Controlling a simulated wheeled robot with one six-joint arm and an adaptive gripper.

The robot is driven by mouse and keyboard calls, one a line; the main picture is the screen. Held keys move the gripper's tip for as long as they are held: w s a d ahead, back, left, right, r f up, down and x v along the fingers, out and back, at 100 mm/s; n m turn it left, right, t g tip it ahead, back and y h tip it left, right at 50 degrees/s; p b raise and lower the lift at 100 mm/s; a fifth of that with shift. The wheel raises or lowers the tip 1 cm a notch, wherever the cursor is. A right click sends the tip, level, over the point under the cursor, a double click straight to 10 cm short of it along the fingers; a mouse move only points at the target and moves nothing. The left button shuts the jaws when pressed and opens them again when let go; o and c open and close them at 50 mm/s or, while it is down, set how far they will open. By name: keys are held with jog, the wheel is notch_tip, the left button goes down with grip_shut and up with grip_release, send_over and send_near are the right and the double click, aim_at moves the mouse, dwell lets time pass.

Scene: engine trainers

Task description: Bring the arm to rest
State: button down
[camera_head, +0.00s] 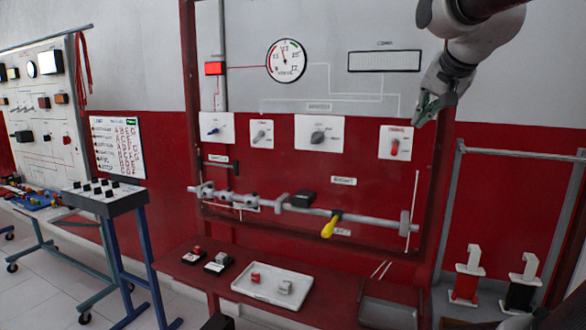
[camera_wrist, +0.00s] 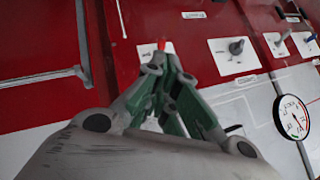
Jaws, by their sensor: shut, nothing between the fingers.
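My arm (camera_head: 478,45) reaches in from the top right of the head view. My gripper (camera_head: 424,113) is in front of the upper right part of the trainer panel, near the red-handled switch (camera_head: 395,147) on its white plate. In the wrist view my gripper (camera_wrist: 168,62) has its green-padded fingers together with nothing seen between them. The red tip of the switch (camera_wrist: 161,45) shows just beyond the fingertips. I cannot tell whether the fingers touch it.
The panel carries a round gauge (camera_head: 286,61), more switches and a pipe with a yellow handle (camera_head: 330,225). A white tray (camera_head: 240,284) lies on the red bench below. A grey frame (camera_head: 452,200) stands at the right. A control desk (camera_head: 104,198) stands at the left.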

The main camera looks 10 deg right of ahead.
jog(key=s+a+f+n+g, duration=0.2)
jog(key=s+f+n, duration=0.2)
jog(key=s+f, duration=0.5)
jog(key=s+a+f+n+g+y, duration=0.1)
jog(key=s+a+f+n+g, duration=0.2)
jog(key=s+f, duration=0.6)
notch_tip(320, 180, down, 2)
jog(key=shift+s+a+f+n, duration=0.1)
jog(key=shift+s+a+n, duration=0.2)
jog(key=shift+n, duration=0.7)
